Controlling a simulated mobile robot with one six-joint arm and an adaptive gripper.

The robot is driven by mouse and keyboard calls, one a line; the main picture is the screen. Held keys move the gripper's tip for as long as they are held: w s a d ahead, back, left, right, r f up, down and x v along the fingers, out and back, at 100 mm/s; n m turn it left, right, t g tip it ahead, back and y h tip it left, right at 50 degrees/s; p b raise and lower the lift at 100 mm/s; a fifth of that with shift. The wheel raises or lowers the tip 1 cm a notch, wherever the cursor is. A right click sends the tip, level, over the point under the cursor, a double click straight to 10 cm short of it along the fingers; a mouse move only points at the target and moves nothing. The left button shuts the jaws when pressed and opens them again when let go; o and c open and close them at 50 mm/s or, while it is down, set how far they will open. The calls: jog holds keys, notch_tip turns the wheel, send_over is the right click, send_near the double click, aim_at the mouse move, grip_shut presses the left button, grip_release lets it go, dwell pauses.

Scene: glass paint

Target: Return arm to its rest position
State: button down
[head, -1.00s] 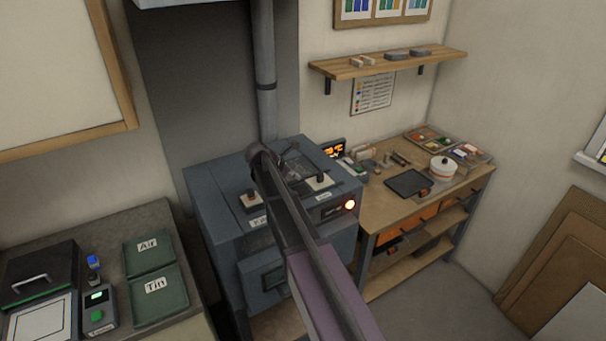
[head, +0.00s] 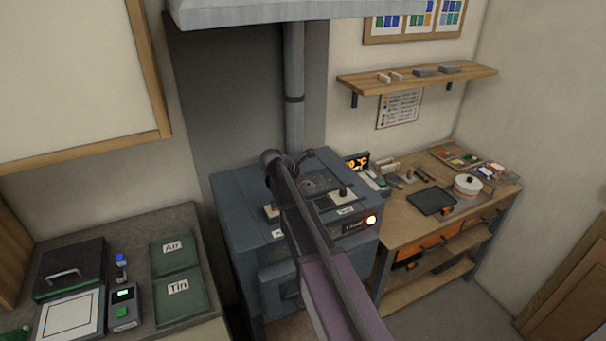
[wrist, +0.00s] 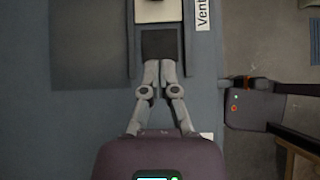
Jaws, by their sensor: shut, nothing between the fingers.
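My gripper (wrist: 158,68) shows in the wrist view with its two fingers together and nothing between them. It is over the blue-grey kiln (wrist: 90,120), near a dark square patch and a label that reads "Vent". In the head view my arm reaches out over the top of the kiln (head: 240,215), and the gripper itself is hidden behind the arm.
A workbench (head: 400,225) with a black tray (head: 431,201) and a white round pot (head: 467,186) stands right of the kiln. On the left, a counter (head: 140,240) holds green trays marked Air (head: 185,264) and Tin (head: 200,305). A wall shelf (head: 450,80) hangs above the workbench.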

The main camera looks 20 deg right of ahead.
jog(key=s+a+f+m+y, duration=0.2)
jog(key=s+a+m+y, duration=0.1)
jog(key=s+m, duration=0.45)
jog(key=s+a+f+m+y, duration=0.25)
jog(key=s+m, duration=0.35)
jog(key=s, duration=0.3)
jog(key=s+a+f+m+y, duration=0.1)
jog(key=s+a+m+y, duration=0.2)
jog(key=s+m, duration=0.45)
jog(key=s+f+b, duration=0.2)
jog(key=f+b, duration=0.8)
jog(key=s+f+n+g+b, duration=0.1)
jog(key=s+f+b, duration=0.1)
jog(key=f+b, duration=0.8)
jog(key=shift+a+f+g, duration=0.15)
jog(key=shift+f+g, duration=0.05)
jog(key=shift+g, duration=0.1)
